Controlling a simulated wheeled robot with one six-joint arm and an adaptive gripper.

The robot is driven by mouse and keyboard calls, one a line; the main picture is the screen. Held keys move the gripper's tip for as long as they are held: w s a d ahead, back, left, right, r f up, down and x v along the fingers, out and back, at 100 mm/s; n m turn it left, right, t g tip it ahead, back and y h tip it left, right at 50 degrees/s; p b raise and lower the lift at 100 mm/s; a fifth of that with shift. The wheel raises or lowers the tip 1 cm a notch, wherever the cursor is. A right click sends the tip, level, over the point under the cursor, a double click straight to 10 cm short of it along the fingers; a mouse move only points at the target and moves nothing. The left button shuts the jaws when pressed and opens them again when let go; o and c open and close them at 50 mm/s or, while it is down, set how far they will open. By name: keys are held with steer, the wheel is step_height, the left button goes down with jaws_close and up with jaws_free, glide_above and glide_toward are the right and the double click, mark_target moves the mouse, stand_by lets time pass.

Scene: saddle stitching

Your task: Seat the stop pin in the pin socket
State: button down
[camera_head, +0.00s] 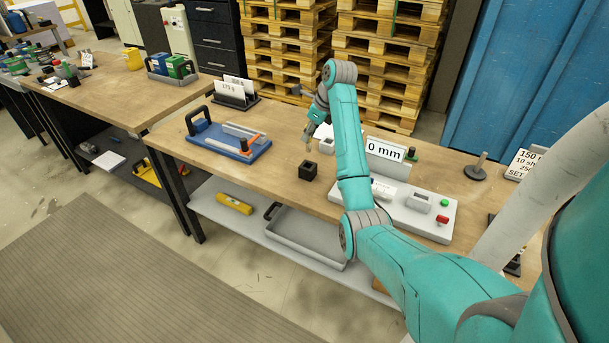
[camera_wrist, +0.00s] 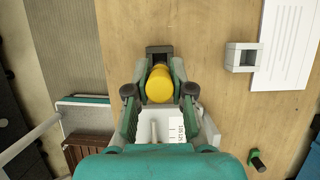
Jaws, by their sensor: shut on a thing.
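My gripper (camera_head: 308,137) hangs above the bench. In the wrist view my gripper (camera_wrist: 159,89) is shut on a yellow round-topped piece, which looks like the stop pin (camera_wrist: 159,84). A small dark square block (camera_head: 308,171) stands on the bench below my gripper and looks like the pin socket. In the wrist view this dark block (camera_wrist: 159,50) lies just beyond the yellow piece, which hides part of it. I cannot tell whether the pin touches it. A light grey hollow block (camera_wrist: 240,57) stands to the right, apart from the gripper.
A blue fixture (camera_head: 228,147) with a black handle lies on the bench's left. A white panel (camera_head: 420,217) with green and red buttons lies at right. A "0 mm" sign (camera_head: 385,152) stands behind my arm. Bare bench (camera_head: 270,185) surrounds the dark block at left.

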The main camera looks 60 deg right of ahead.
mark_target(311, 139)
step_height(311, 139, down, 4)
steer(key=shift+a+f, duration=0.15)
steer(key=shift+f, duration=2.55)
steer(key=shift+f, duration=0.1)
steer(key=c, duration=1)
jaws_free()
